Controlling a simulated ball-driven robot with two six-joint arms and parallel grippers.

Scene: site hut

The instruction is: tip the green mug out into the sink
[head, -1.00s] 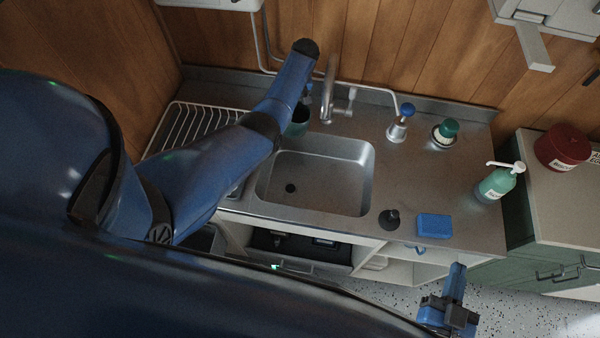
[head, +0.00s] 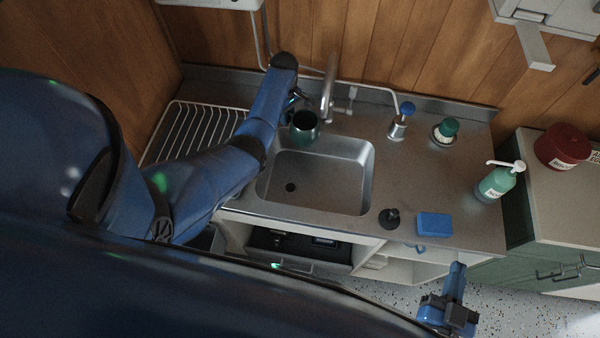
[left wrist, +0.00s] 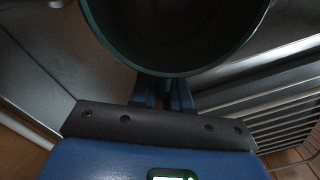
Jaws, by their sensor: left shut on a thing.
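The green mug (head: 304,127) is at the back left edge of the sink in the head view, its open mouth facing up toward the camera. In the left wrist view the mug (left wrist: 176,68) fills the top middle, its dark inside showing. My left gripper (left wrist: 163,98) is shut on the mug; its fingers meet at the mug's near side. In the head view the arm hides most of those fingers. The steel sink (head: 352,152) lies in front of the mug, with a dark drain in its floor. My right gripper (head: 447,315) hangs low at the right, its fingertips unclear.
A tap (head: 327,92) stands behind the sink, close right of the mug. A wire rack (head: 180,122) is on the left. A blue sponge (head: 433,225), a dark stopper (head: 389,218), brushes and a soap bottle (head: 500,181) stand on the right.

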